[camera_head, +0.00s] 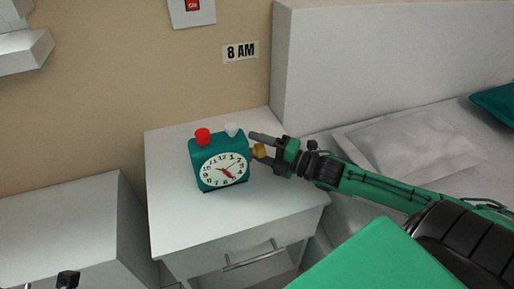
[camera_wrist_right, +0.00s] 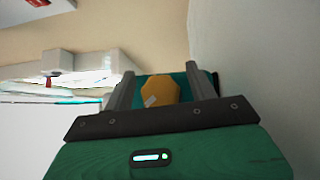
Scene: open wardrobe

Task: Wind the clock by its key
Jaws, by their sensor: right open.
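The teal clock (camera_head: 208,168) stands upright on the white nightstand (camera_head: 175,225), its white dial facing me. A red button (camera_head: 202,136) and a white button (camera_head: 232,129) sit on its top. The yellow key (camera_head: 259,151) sticks out of the clock's right side. My right gripper (camera_head: 257,149) is open at the key, with its fingers on either side. In the right wrist view the key (camera_wrist_right: 160,92) lies between the two apart fingers (camera_wrist_right: 159,85), with the teal clock body behind it. Contact with the key cannot be made out. A small dark part of my left gripper (camera_head: 67,280) shows at the bottom left edge.
An "8 AM" sign (camera_head: 240,51) hangs on the beige wall above the nightstand. A bed with a white headboard (camera_head: 350,65) and pillow (camera_head: 405,150) is at the right. A white cabinet (camera_head: 75,225) stands at the left. The nightstand top before the clock is clear.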

